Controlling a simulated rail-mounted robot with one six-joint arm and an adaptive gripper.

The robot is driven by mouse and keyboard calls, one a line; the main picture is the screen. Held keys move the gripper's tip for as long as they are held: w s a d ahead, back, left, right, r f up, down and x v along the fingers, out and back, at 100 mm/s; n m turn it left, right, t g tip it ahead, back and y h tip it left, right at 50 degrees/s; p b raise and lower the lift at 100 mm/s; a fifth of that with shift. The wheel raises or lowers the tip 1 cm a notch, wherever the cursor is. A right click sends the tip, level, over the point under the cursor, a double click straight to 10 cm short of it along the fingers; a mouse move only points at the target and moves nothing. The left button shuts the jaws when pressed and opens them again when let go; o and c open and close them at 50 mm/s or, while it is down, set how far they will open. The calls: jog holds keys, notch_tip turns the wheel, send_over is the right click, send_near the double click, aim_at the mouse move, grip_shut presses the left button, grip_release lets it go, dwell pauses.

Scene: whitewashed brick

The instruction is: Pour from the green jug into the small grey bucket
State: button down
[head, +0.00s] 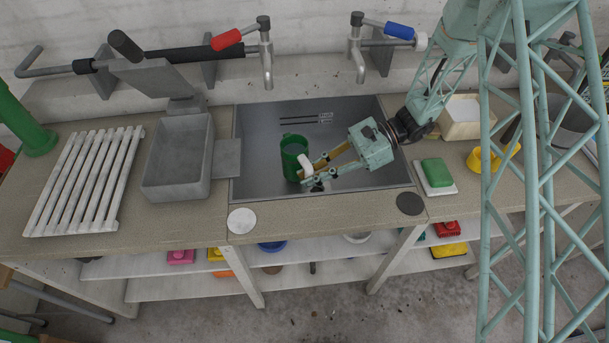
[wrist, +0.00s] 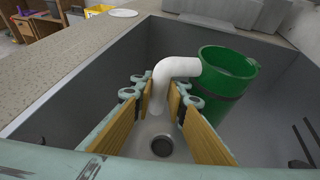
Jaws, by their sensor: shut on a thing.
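The green jug (head: 291,158) stands upright inside the sink, its white bent handle toward my gripper. It also shows in the wrist view (wrist: 222,92), at the right, with its open top up. My gripper (head: 316,172) reaches in from the right and is shut on the jug's white handle, which shows between the fingers in the wrist view (wrist: 177,70). I cannot tell whether the jug touches the sink floor. A grey round bucket-like container (head: 570,115) stands at the far right, partly hidden by my lattice column.
The grey sink (head: 258,120) surrounds the jug; two taps (head: 266,60) stand behind it. A grey rectangular box (head: 176,190) and white slatted rack (head: 85,185) are left. A green sponge (head: 437,172), yellow item (head: 487,160) and cream tub (head: 461,130) are right.

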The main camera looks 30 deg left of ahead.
notch_tip(320, 180, up, 12)
jog(key=shift+f+p, duration=0.2)
jog(key=shift+p, duration=0.5)
jog(key=shift+w+d, duration=0.15)
dwell(0.5)
